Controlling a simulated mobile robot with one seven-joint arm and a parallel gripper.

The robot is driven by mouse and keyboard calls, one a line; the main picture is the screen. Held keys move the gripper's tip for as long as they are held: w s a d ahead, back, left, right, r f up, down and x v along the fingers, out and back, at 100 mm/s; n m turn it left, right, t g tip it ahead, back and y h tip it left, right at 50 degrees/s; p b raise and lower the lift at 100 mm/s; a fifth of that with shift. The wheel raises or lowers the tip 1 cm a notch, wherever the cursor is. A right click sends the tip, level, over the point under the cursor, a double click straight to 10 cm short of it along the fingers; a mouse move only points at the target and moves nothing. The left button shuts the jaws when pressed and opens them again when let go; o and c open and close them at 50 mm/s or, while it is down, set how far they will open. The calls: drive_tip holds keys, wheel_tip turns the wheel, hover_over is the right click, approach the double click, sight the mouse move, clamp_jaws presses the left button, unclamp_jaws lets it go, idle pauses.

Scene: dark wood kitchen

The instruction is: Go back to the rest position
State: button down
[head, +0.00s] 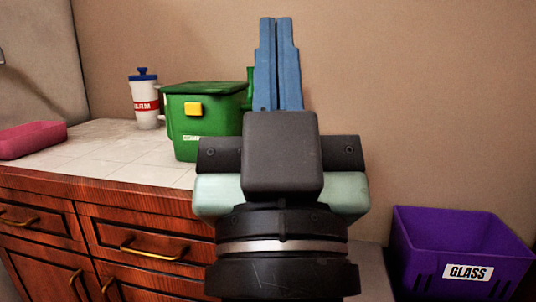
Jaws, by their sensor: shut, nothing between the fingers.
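My gripper (279,24) is in the middle of the head view, pointing up and away. Its two blue fingers are together, shut with nothing between them. It stands in front of the plain brown wall and hides part of the counter's right end and the right side of the green bin behind it.
A tiled counter (98,150) over wooden drawers is at left. On it are a green bin (205,135) with a yellow latch, a white bottle (145,92) with a blue lid and a pink tray (30,143). A purple GLASS bin (455,240) stands lower right.

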wheel_tip(320, 180, up, 43)
drive_tip(key=s+p, duration=0.2)
drive_tip(key=p, duration=3.6)
drive_tip(key=shift+a+f+t, duration=0.2)
drive_tip(key=shift+a+t, duration=0.15)
drive_tip(key=shift+t, duration=0.05)
